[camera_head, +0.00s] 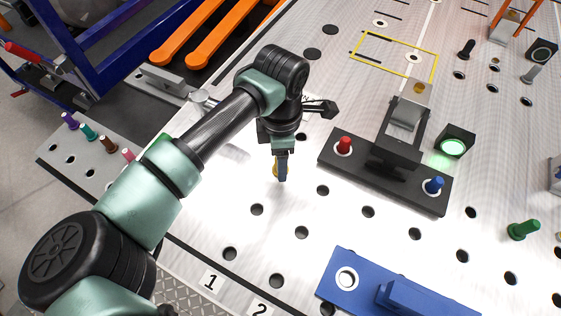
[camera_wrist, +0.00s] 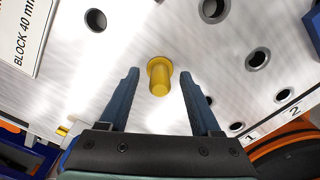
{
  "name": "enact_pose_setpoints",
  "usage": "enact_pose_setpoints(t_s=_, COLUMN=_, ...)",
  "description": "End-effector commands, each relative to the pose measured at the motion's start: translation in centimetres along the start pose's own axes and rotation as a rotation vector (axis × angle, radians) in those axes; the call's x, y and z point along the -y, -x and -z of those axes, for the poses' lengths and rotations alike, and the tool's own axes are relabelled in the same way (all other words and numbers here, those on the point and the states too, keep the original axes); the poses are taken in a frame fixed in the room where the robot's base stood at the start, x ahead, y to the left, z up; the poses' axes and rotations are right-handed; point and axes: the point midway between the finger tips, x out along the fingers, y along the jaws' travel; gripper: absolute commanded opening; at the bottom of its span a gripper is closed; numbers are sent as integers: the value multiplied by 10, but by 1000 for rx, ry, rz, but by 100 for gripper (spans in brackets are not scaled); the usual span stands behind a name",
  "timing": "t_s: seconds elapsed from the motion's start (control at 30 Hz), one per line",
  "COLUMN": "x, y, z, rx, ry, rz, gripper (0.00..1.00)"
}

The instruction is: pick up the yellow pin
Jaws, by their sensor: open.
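The yellow pin (camera_wrist: 159,79) stands on the metal plate in the wrist view, its round flange against the surface. My gripper (camera_wrist: 159,75) is open, with one blue finger on each side of the pin and a gap to both. In the head view my gripper (camera_head: 281,178) points down at the plate, and its finger hides most of the yellow pin (camera_head: 275,170); only a sliver shows. I cannot tell the exact height of the fingertips over the plate.
A black fixture (camera_head: 400,185) with a red pin (camera_head: 344,143) and a blue pin (camera_head: 434,184) stands right of my gripper. A blue block (camera_head: 345,300) lies in front. A green pin (camera_head: 523,230) is at far right. The plate has several holes.

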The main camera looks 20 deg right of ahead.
Motion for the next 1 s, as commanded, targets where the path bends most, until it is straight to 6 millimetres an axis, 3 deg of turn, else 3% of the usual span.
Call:
enact_pose_setpoints(t_s=0.13, x=0, y=0, z=0, rx=0, ry=-1, rz=0, gripper=64)
enact_pose_setpoints(t_s=0.5, x=0, y=0, z=0, rx=0, ry=0, rz=0, gripper=0)
enact_pose_setpoints(t_s=1.0, x=-1, y=5, z=0, rx=0, ry=-1, rz=-3, gripper=0)
